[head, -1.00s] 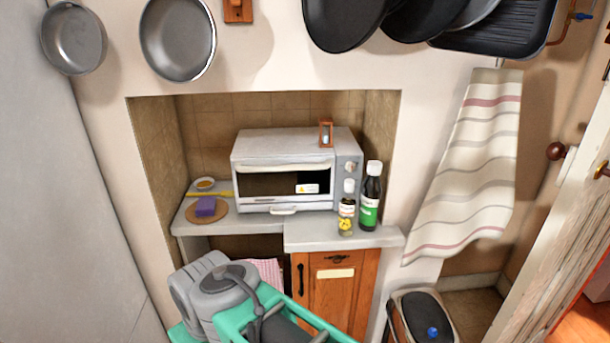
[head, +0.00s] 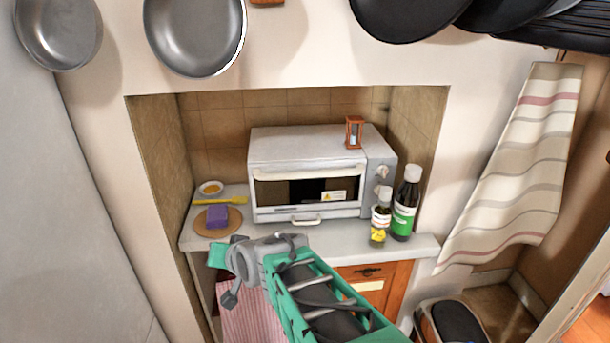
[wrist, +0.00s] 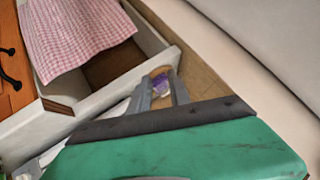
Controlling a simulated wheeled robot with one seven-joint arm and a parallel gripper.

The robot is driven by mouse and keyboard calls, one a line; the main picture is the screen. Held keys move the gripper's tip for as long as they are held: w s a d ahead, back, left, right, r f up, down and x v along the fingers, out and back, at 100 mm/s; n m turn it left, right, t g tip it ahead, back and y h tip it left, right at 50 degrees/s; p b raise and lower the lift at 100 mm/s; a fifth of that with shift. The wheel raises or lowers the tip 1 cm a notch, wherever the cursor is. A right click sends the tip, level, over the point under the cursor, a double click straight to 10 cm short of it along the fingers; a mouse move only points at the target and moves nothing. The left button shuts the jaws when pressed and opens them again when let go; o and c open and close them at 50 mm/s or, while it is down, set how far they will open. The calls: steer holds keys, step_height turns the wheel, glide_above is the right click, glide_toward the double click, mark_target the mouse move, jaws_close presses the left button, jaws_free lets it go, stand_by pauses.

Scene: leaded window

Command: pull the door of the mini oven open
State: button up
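The mini oven (head: 305,150) stands in the wall niche on the counter. It is a white-grey box with a dark window in its door (head: 308,190), a pale handle bar along the door's top, and knobs on the right. The door looks shut. A smaller handle shows low on the front. My gripper shows in the wrist view (wrist: 159,84) as two grey fingers standing apart with nothing between them. In the head view my green-and-grey arm end is in front of the counter, below and left of the oven, clear of the door. The fingers are not clear there.
A purple sponge (head: 217,216) lies on a round board (head: 202,222) left of the oven, near a small bowl (head: 211,188). Two bottles (head: 381,217) (head: 406,204) stand at the oven's right front. An hourglass (head: 354,133) stands on top. A checked cloth (head: 252,312) hangs below the counter.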

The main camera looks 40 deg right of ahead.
steer(key=w+d+r+m+t+h, duration=0.1)
steer(key=w+d+m+t, duration=0.2)
steer(key=d+m, duration=0.3)
steer(key=m+t+h, duration=0.3)
steer(key=m+h, duration=0.7)
steer(key=m, duration=0.2)
glide_toward(311, 175)
steer(key=f+x, duration=0.1)
steer(key=x, duration=0.4)
steer(key=p+x, duration=0.1)
steer(key=x, duration=0.1)
steer(key=p+x, duration=0.1)
steer(key=x, duration=0.2)
steer(key=shift+r, duration=0.4)
steer(key=shift+w+d, duration=0.2)
steer(key=shift+w, duration=0.1)
jaws_close()
